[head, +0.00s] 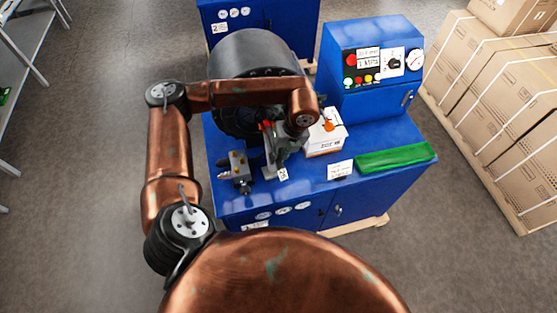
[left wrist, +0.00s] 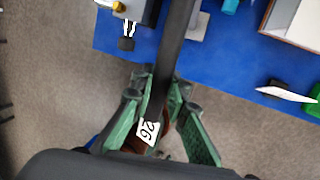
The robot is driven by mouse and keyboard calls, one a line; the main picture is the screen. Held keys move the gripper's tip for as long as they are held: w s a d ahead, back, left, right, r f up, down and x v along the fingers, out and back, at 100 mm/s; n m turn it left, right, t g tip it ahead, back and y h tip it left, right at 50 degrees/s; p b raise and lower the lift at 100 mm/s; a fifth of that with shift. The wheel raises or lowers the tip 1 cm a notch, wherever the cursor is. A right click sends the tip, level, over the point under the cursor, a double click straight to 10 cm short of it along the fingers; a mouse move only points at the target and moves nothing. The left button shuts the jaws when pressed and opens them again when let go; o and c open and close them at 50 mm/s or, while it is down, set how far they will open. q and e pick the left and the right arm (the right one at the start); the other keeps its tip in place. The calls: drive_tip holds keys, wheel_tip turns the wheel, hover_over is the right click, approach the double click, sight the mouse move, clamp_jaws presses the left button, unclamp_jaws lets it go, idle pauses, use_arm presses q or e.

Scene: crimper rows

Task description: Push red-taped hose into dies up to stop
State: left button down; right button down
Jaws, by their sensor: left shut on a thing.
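The black hose shows in the left wrist view (left wrist: 175,50), running from the top edge down between the green fingers of my left gripper (left wrist: 160,115). A white tag marked 26 (left wrist: 148,131) is on it at the fingers. In the head view my left gripper (head: 287,150) is in front of the crimper's round black head (head: 250,55), and the tag shows just below it (head: 283,174). A red patch (head: 266,127), perhaps the tape, shows left of the gripper. My arm hides the dies, so how far the hose reaches in cannot be told. My right gripper is out of view.
The blue crimper bench (head: 375,140) carries a small metal block with fittings (head: 238,165), a white box (head: 325,138), a white card (head: 340,170) and a green tray (head: 395,158). A control cabinet (head: 350,95) rises behind.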

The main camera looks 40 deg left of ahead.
use_arm(q)
drive_tip(key=shift+w+a+f, duration=0.1)
drive_tip(key=shift+w+a, duration=0.2)
drive_tip(key=shift+r, duration=0.2)
drive_tip(key=shift+w+r, duration=0.1)
drive_tip(key=shift+r, duration=0.5)
drive_tip(key=c, duration=1.8)
unclamp_jaws()
drive_tip(key=shift+h, duration=0.3)
drive_tip(key=o, duration=1.2)
